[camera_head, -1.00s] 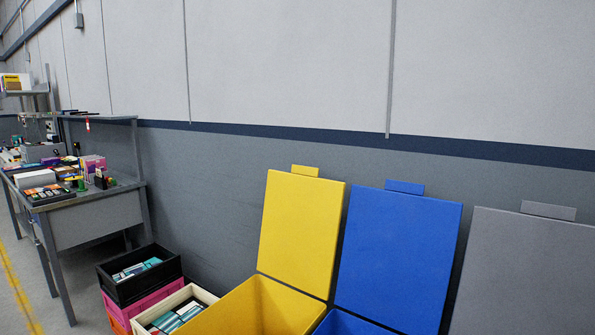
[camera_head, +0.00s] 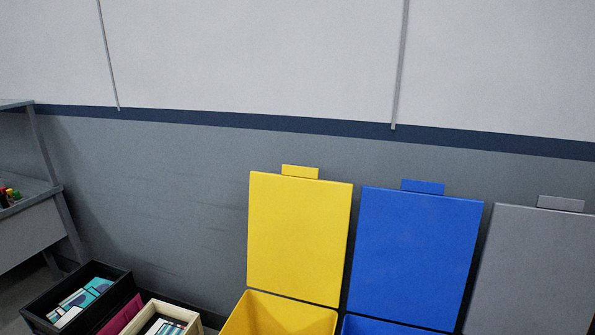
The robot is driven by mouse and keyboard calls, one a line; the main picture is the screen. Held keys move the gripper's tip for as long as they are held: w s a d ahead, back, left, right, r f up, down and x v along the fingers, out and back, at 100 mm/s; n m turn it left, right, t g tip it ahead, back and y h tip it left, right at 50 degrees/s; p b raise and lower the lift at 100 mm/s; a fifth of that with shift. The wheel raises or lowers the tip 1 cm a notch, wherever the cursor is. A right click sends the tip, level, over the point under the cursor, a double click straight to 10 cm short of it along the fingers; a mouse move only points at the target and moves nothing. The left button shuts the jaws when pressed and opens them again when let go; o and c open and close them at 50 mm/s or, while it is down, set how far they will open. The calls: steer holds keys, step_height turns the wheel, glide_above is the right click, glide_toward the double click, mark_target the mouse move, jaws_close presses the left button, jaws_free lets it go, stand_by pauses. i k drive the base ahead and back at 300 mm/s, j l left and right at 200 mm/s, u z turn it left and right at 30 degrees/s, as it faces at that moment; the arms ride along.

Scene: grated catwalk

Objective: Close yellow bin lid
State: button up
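The yellow bin (camera_head: 238,322) stands at the bottom centre, cut off by the lower picture edge. Its yellow lid (camera_head: 298,237) is open and stands nearly upright at the back of the bin, toward the wall. A small yellow tab (camera_head: 300,171) sticks up from the lid's top edge. The part of the bin's inside that shows looks empty. My gripper is not in view.
A blue bin with a raised blue lid (camera_head: 415,255) and a raised grey lid (camera_head: 535,270) stand to the right. A black crate (camera_head: 40,329) and a pale crate (camera_head: 186,317) with boxes lie left. A workbench (camera_head: 35,237) stands far left.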

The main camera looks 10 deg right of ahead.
mark_target(299, 221)
steer(key=i+j+z, duration=0.35)
steer(key=j, duration=0.65)
steer(key=j+z, duration=0.3)
steer(key=j, duration=0.7)
steer(key=j+z, duration=0.35)
steer(key=j, duration=0.7)
